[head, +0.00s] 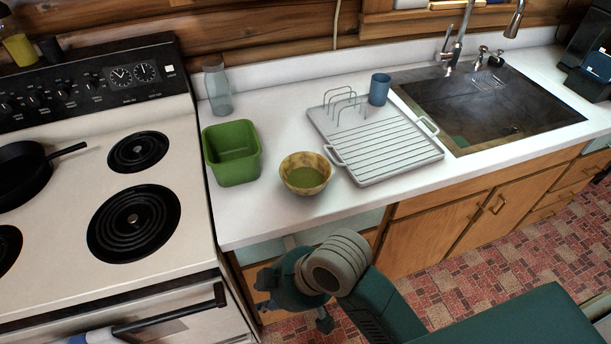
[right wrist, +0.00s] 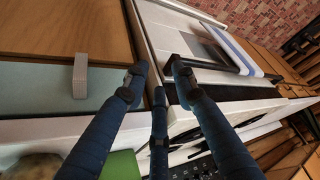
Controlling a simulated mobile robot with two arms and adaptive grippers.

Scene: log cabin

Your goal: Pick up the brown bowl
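The brown bowl (head: 306,174), yellowish-brown with a green inside, stands upright on the white counter near its front edge, between the green tub and the dish rack. My right gripper (head: 282,292) is in front of the counter, below and apart from the bowl. In the right wrist view its dark blue fingers (right wrist: 155,80) are spread with nothing between them. A tan rounded shape at the lower left of that view may be the bowl, mostly cut off. My left gripper is not in view.
A green tub (head: 232,153) stands left of the bowl, with a glass jar (head: 217,88) behind. A white dish rack (head: 385,150) with a blue cup (head: 379,89) is to the right. The stove (head: 90,240) adjoins on the left. The counter's front edge lies between gripper and bowl.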

